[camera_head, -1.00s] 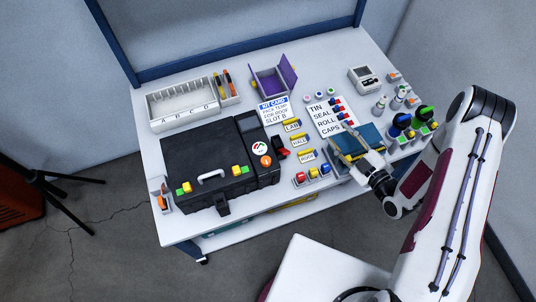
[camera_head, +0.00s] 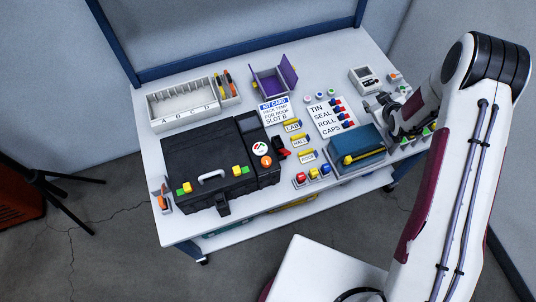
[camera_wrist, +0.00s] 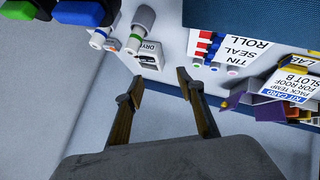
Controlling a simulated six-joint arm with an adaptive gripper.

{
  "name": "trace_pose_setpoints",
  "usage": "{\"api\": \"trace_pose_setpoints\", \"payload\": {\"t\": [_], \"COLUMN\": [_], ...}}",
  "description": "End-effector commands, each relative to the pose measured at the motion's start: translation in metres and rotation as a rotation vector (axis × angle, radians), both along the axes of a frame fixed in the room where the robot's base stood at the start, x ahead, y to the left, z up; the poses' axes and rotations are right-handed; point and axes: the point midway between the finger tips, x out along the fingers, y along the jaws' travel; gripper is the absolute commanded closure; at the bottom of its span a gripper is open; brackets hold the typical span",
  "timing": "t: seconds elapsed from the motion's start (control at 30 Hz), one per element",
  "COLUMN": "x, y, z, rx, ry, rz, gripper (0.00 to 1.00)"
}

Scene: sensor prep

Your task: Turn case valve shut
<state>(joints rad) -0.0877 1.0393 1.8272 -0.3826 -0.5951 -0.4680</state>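The black case (camera_head: 190,163) lies closed on the left part of the table, with a light handle and yellow and green latches. On its right panel are a round white label (camera_head: 260,147) and an orange disc (camera_head: 266,161). A red and black knob-like part (camera_head: 280,151) sticks out at the case's right side; I cannot tell for certain which part is the valve. My gripper (camera_head: 374,104) is at the table's right side, well apart from the case. In the wrist view its two fingers (camera_wrist: 160,84) are spread with nothing between them. The case is not visible in the wrist view.
A teal box with a yellow bar (camera_head: 362,155) sits right of the case. A purple holder (camera_head: 270,84), a divided white tray (camera_head: 183,107) and a grey device (camera_head: 364,78) stand behind. Bottles are near my gripper.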

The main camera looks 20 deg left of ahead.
Motion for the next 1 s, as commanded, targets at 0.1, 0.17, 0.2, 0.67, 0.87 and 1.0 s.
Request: {"api": "trace_pose_setpoints", "payload": {"t": [0.1, 0.17, 0.2, 0.67, 0.87, 1.0], "x": [-0.008, -0.013, -0.017, -0.086, -0.129, -0.163], "y": [0.011, 0.017, 0.020, 0.076, 0.109, 0.134], "z": [-0.005, -0.007, -0.009, -0.011, -0.003, 0.007], "rx": [0.029, 0.045, 0.054, 0.167, 0.202, 0.216], "ry": [0.098, 0.148, 0.182, 0.562, 0.729, 0.846], "rz": [-0.087, -0.133, -0.165, -0.549, -0.718, -0.834], "gripper": [0.62, 0.62, 0.62, 0.62, 0.62, 0.62]}}
